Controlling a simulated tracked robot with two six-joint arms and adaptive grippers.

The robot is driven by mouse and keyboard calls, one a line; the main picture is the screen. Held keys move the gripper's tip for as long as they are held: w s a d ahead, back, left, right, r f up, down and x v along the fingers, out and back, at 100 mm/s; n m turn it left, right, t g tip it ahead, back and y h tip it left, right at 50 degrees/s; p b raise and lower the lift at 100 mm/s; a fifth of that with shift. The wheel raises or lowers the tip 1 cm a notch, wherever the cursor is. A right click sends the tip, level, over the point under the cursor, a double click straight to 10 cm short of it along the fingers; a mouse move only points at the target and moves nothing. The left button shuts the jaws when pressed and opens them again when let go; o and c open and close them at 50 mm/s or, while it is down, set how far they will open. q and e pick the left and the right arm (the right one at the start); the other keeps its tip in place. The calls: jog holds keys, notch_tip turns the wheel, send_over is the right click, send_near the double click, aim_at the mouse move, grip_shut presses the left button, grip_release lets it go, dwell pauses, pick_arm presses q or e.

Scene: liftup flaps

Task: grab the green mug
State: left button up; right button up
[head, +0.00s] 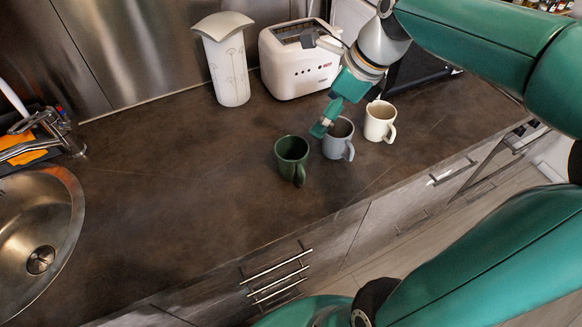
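The dark green mug (291,155) stands upright on the dark countertop, with its handle facing the front right. A grey mug (338,141) stands just to its right, and a cream mug (380,121) stands further right. My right gripper (323,124) points down and left from the upper right. Its tip is by the left rim of the grey mug, up and to the right of the green mug and apart from it in the picture. I cannot tell the gap between its fingers. The green mug is not held. My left gripper is out of view.
A white toaster (300,62) and a white patterned canister (229,70) stand at the back. A round steel sink (40,225) with a tap is at the left. The counter (170,190) between sink and green mug is clear. Drawer handles line the front.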

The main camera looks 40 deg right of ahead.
notch_tip(320, 180, down, 2)
jog(key=b, duration=0.1)
send_near(293, 158)
jog(key=a, duration=0.2)
jog(key=shift+s+a+f+b, duration=0.25)
jog(key=shift+f+b, duration=0.1)
jog(key=shift+f, duration=0.05)
jog(key=shift+x, duration=2.75)
jog(key=shift+r, duration=0.1)
jog(key=c, duration=1.4)
jog(key=shift+o, duration=0.2)
